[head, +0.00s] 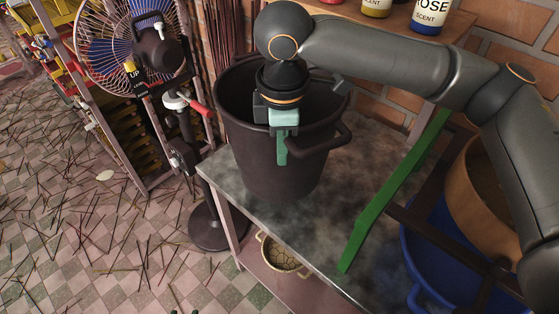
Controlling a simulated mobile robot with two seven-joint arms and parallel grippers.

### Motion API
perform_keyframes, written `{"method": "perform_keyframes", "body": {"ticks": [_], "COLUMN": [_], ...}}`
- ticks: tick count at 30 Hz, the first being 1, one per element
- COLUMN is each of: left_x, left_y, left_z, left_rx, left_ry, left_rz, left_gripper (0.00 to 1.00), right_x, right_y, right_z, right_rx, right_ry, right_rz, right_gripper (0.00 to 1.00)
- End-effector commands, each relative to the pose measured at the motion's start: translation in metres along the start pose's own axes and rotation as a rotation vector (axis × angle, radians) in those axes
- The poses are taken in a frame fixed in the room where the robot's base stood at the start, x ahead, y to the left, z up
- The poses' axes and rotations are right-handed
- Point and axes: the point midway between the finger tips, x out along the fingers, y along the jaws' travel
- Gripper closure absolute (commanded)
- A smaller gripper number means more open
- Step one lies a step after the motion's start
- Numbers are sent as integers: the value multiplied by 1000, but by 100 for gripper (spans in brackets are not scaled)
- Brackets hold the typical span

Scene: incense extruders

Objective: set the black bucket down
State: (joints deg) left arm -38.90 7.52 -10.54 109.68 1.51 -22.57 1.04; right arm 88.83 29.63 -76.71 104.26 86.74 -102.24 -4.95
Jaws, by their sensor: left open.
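The black bucket (262,165) is upright at the left part of the grey tabletop (365,165), and its base looks level with the surface. I cannot tell whether it fully touches. My right gripper (283,140) comes in from the right and points down at the bucket's near rim. One teal finger lies against the outer wall. The other finger is hidden, and the jaws look closed on the rim. One side handle of the bucket shows to the right of the gripper.
A green bar (395,192) lies along the table's right side. A blue tub (440,250) and a tan round container (485,185) stand to the right. A fan (130,45) stands at the left. Bottles (430,15) sit on a shelf. Incense sticks litter the floor.

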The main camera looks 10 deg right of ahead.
Motion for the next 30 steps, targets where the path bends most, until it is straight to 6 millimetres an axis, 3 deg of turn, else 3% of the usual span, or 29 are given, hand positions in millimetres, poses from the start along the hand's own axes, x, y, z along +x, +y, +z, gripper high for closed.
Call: {"method": "perform_keyframes", "body": {"ticks": [5, 12, 25, 30], "left_x": [1, 2, 0, 1], "left_y": [0, 0, 0, 0], "left_z": [0, 2, 0, 1], "left_rx": [0, 0, 0, 0], "left_ry": [1, 1, 0, 0], "left_rz": [0, 0, 0, 0], "left_gripper": [50, 50, 50, 50], "right_x": [11, 43, 48, 49], "right_y": [8, 8, 8, 8], "right_z": [-3, -4, -4, -4], "right_rx": [1, -1, 0, 0], "right_ry": [1, 1, 2, 1], "right_rz": [2, 2, 3, 1], "right_gripper": [100, 100, 100, 78]}}
